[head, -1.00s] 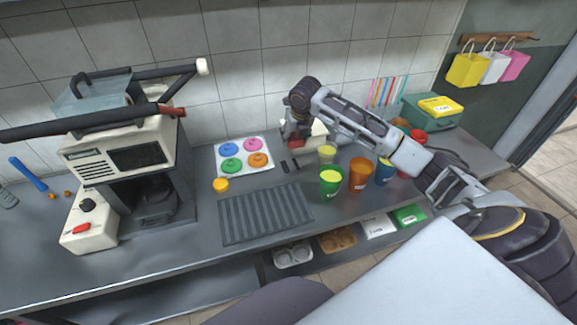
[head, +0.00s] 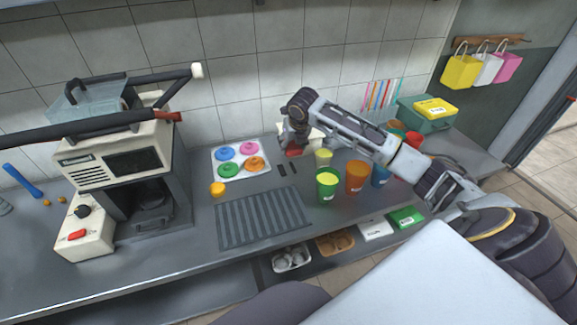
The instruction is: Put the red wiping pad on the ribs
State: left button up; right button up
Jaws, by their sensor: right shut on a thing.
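The ribs are a dark grey ribbed plate (head: 264,217) lying flat near the front edge of the counter. My right gripper (head: 293,147) points down behind the ribs and to their right, near the wall. It is shut on a red thing, the red wiping pad (head: 294,153), of which only a small part shows under the fingers. I cannot tell whether the pad touches the counter. My left gripper is not in view.
The press machine (head: 115,160) fills the left.

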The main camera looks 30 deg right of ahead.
notch_tip(320, 180, down, 12)
jog(key=shift+r, duration=0.2)
jog(key=shift+f, duration=0.35)
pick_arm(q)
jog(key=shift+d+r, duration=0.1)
